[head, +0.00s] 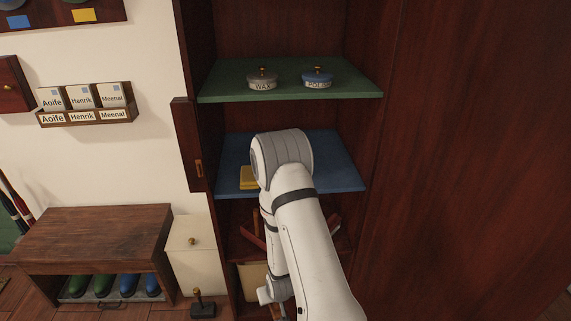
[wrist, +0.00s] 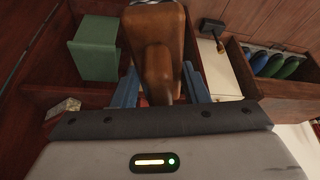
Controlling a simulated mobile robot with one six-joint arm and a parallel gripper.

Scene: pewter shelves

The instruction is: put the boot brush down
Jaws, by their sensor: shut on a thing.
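The boot brush (wrist: 155,40) is a brown wooden block with a rounded handle, at the top middle of the wrist view. My gripper (wrist: 160,90) is shut on it, with a blue finger on each side of its handle. In the head view my white arm reaches into the open cabinet in front of the blue shelf (head: 345,172). My gripper and the brush are hidden behind the arm there.
A yellow block (head: 248,178) lies on the blue shelf, left of my arm. The green shelf (head: 225,92) above holds a wax tin (head: 262,80) and a polish tin (head: 317,79). A green box (wrist: 95,50) shows in the wrist view. A bench (head: 95,235) stands left.

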